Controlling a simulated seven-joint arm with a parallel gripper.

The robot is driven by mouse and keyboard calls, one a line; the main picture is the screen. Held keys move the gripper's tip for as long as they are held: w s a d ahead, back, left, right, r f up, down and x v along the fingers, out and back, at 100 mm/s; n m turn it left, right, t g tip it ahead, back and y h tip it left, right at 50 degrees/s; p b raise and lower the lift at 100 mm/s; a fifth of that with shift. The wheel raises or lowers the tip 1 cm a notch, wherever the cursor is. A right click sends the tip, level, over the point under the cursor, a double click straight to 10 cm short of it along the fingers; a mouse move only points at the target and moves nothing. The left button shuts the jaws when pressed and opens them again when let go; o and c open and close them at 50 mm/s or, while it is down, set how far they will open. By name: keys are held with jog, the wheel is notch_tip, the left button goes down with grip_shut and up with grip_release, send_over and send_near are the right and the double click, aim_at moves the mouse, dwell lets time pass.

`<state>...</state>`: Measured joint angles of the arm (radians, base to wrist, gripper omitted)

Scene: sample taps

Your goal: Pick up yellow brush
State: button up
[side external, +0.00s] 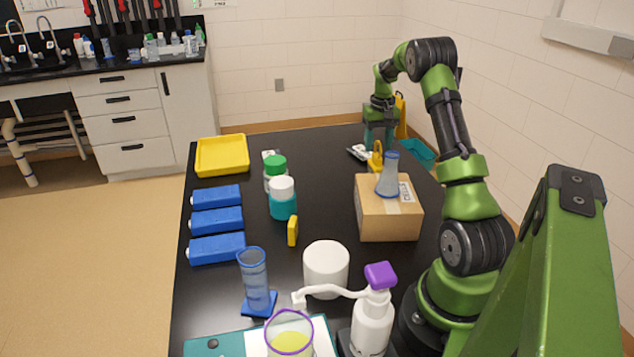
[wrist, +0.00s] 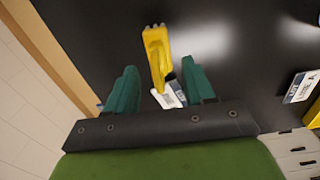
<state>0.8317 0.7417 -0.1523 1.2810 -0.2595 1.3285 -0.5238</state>
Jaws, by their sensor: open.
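The yellow brush (side external: 376,157) lies on the black table behind the cardboard box in the side view. In the wrist view the yellow brush (wrist: 156,55) reaches from the top middle down to between the fingers, with its lower end nearest them. My gripper (side external: 379,146) is above the table's far right part. In the wrist view its two teal fingers (wrist: 157,88) stand apart, one on each side of the brush's lower end, and I see no contact. A small white labelled item (wrist: 168,97) lies by the brush's lower end, partly hidden.
A cardboard box (side external: 388,222) with a blue-grey flask (side external: 390,178) on top stands in front of the brush. A yellow tray (side external: 222,157), blue boxes (side external: 217,220) and bottles (side external: 282,200) are to the left. The table's edge is close to my gripper.

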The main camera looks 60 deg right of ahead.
aim_at(377, 154)
jog(key=f, duration=0.5)
jog(key=shift+d, duration=0.25)
jog(key=shift+r, duration=0.1)
jog(key=c, duration=0.9)
